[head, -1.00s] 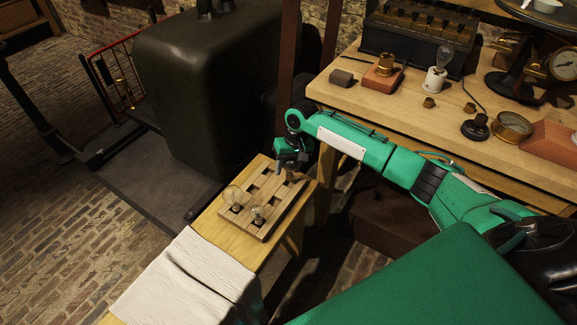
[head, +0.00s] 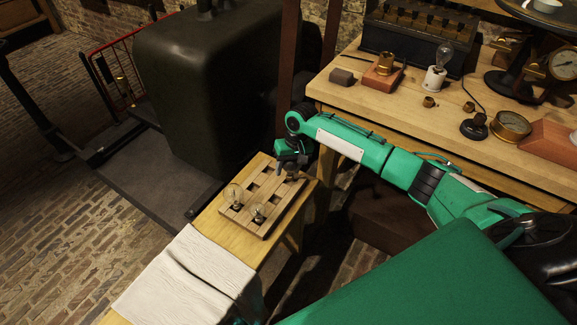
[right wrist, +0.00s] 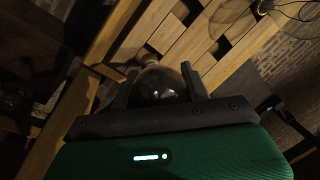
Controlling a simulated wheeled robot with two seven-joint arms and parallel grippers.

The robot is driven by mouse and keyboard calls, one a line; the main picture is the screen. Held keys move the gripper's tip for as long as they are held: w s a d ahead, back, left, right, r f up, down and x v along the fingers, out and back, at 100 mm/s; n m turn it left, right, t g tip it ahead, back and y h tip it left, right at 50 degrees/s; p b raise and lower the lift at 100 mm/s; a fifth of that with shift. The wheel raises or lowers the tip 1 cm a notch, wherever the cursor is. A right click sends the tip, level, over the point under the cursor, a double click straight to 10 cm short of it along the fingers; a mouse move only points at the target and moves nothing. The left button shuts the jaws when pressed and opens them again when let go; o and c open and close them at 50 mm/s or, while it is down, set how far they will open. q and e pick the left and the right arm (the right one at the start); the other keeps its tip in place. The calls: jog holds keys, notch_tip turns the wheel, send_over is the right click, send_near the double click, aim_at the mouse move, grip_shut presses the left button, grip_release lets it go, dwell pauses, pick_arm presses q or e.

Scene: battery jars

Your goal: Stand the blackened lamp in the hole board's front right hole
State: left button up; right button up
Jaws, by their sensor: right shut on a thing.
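The wooden hole board (head: 265,223) lies on the narrow bench and has several dark square holes. Two clear glass lamps stand in it, one at its left edge (head: 233,194) and one nearer its front (head: 258,212). My right gripper (head: 291,168) is over the board's far right end, pointing down. In the right wrist view its two fingers are shut on the dark-glassed, blackened lamp (right wrist: 160,86), whose cap points away from the gripper towards the board (right wrist: 200,38). Whether the cap is in a hole or above one, I cannot tell. My left gripper is not in view.
A white cloth (head: 185,280) covers the bench's near end. The workbench (head: 400,110) at the right holds a lamp in a white holder (head: 435,77), a brass socket on a block (head: 384,68) and gauges (head: 511,125). A large dark tank (head: 205,90) stands behind the narrow bench.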

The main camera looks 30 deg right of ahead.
jog(key=shift+d+p+x, duration=0.2)
jog(key=shift+p+x, duration=0.35)
jog(key=shift+x, duration=0.55)
dwell(0.5)
jog(key=o, duration=1.2)
jog(key=shift+c, duration=0.2)
jog(key=shift+r, duration=0.1)
jog(key=p+v, duration=0.2)
jog(key=v, duration=1.1)
jog(key=shift+r, duration=0.25)
